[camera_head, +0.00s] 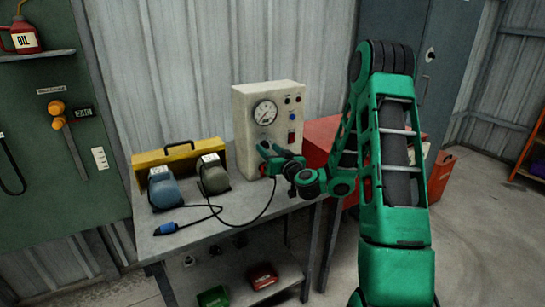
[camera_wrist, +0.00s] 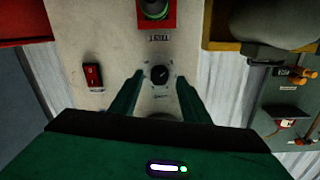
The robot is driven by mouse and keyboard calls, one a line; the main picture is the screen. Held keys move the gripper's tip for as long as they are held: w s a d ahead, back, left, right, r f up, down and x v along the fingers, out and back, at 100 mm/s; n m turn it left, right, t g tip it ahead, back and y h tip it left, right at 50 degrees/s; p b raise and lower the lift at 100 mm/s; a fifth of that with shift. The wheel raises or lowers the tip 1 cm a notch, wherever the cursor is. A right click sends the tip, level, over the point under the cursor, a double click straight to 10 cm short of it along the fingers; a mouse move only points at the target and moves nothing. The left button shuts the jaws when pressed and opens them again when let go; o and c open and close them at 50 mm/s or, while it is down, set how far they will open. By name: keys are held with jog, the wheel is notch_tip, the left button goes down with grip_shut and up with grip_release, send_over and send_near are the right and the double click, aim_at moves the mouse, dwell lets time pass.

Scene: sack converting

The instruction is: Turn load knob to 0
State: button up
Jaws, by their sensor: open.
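The load knob (camera_wrist: 159,74) is a small round black knob with a light pointer mark, on the pale front panel of the tester box (camera_head: 243,110). A small label sits near it in the wrist view, too blurred to read surely. My gripper (camera_wrist: 159,78) is open, with one green finger on each side of the knob in the picture. I cannot tell whether the fingers touch it. In the head view my gripper (camera_head: 263,150) is at the lower front of the box, and the knob is hidden behind it.
The box carries a round gauge (camera_head: 265,112) and a red switch (camera_wrist: 93,76). On the workbench (camera_head: 245,205) are a blue-grey device (camera_head: 165,193), a dark grey one (camera_head: 213,178), a yellow case (camera_head: 150,158) and a black cable. A red cabinet (camera_head: 320,135) stands behind my arm.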

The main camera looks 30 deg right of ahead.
jog(key=s, duration=0.6)
jog(key=shift+a+r, duration=0.1)
jog(key=shift+a, duration=0.05)
dwell(0.6)
